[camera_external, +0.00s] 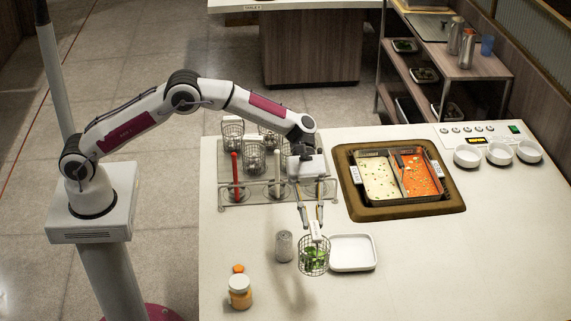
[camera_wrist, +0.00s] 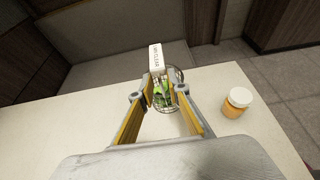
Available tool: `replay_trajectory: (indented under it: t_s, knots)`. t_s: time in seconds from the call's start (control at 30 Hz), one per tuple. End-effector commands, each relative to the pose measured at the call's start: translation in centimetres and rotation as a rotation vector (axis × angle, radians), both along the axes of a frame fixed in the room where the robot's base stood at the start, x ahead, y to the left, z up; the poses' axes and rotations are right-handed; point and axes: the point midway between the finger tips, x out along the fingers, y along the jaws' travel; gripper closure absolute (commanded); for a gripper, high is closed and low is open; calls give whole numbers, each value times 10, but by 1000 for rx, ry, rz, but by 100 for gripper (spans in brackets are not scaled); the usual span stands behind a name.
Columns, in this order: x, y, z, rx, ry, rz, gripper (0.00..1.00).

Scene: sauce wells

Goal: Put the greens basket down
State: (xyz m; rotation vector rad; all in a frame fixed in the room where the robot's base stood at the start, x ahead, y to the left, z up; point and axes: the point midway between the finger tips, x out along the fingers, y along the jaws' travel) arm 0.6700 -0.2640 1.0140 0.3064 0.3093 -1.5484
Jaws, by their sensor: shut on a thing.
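The greens basket (camera_external: 314,262) is a small wire basket with green leaves inside and a white labelled tag at its top. My gripper (camera_external: 309,224) points down and is shut on the basket's tag end. In the external view the basket hangs over the counter, left of a white square tray (camera_external: 353,253) and overlapping its left edge in the picture. I cannot tell whether its bottom touches anything. In the wrist view the basket (camera_wrist: 166,96) shows beyond the yellow-lined fingers of my gripper (camera_wrist: 160,98), with the white tag above it. The fingers partly hide it.
A grey metal cylinder (camera_external: 284,246) stands close left of the basket. A white-lidded orange jar (camera_external: 240,292) stands near the front left. A rack (camera_external: 235,195) with several wire baskets is behind. A two-part sauce well (camera_external: 455,207) is at right. The front right counter is clear.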

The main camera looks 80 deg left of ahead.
Motion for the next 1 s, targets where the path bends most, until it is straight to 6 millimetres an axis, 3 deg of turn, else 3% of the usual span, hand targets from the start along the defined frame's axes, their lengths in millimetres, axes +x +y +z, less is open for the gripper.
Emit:
replay_trajectory:
  t_s: [0.4,1.0]
  knots:
    - [0,0,-33,-2,0,1,100]
    - [0,0,-46,-2,0,1,100]
